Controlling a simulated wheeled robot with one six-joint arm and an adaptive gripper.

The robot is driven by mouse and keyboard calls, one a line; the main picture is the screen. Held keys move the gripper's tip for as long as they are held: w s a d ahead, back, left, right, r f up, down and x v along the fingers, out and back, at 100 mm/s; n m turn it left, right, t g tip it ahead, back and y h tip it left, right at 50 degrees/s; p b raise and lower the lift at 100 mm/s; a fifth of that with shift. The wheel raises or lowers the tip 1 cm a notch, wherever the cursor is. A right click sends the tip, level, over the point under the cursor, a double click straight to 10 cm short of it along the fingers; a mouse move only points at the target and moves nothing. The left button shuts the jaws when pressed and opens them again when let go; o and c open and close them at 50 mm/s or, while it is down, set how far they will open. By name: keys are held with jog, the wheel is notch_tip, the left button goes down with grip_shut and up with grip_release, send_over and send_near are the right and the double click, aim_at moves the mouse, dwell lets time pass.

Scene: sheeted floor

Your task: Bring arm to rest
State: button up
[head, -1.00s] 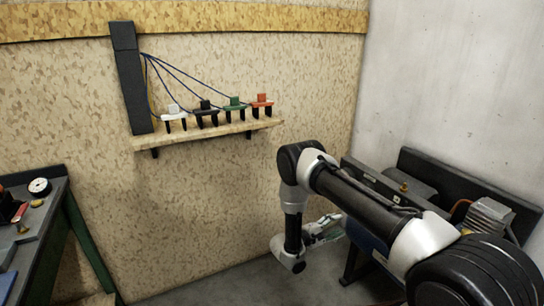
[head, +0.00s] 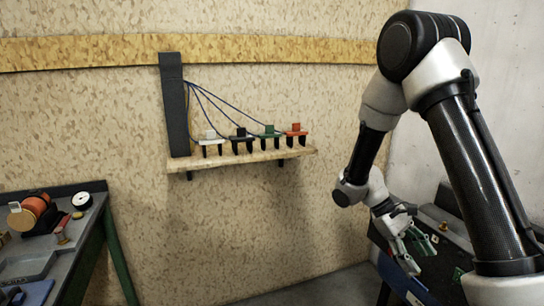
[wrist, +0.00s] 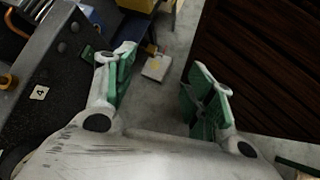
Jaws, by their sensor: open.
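My arm stands raised on the right side of the head view, its elbow high and its forearm hanging down. My gripper (head: 412,246) points downward at the lower right, near the dark equipment there. In the wrist view my gripper (wrist: 158,92) shows its two green-padded fingers spread wide apart. Nothing is between them, and grey floor shows beyond.
A wooden shelf (head: 245,159) on the wall carries several coloured blocks with blue cables running to a dark post (head: 174,105). A workbench (head: 88,238) stands at left. A dark bench (head: 447,222) stands close behind my gripper. In the wrist view a dark slatted surface (wrist: 265,60) lies at right.

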jog(key=s+r+m+t+y, duration=0.1)
jog(key=s+r+t+y, duration=0.1)
jog(key=s+r, duration=0.3)
jog(key=s+a+r+m+t+y, duration=0.1)
jog(key=s+r+t, duration=0.3)
jog(key=r, duration=0.6)
jog(key=s+r+m+t+y, duration=0.3)
jog(key=s+r+t, duration=0.1)
jog(key=r, duration=0.4)
jog(key=shift+s+a+r+t+y, duration=0.3)
jog(key=shift+s+y, duration=0.1)
jog(key=shift+s, duration=0.4)
jog(key=shift+a+f, duration=0.1)
jog(key=shift+f, duration=0.05)
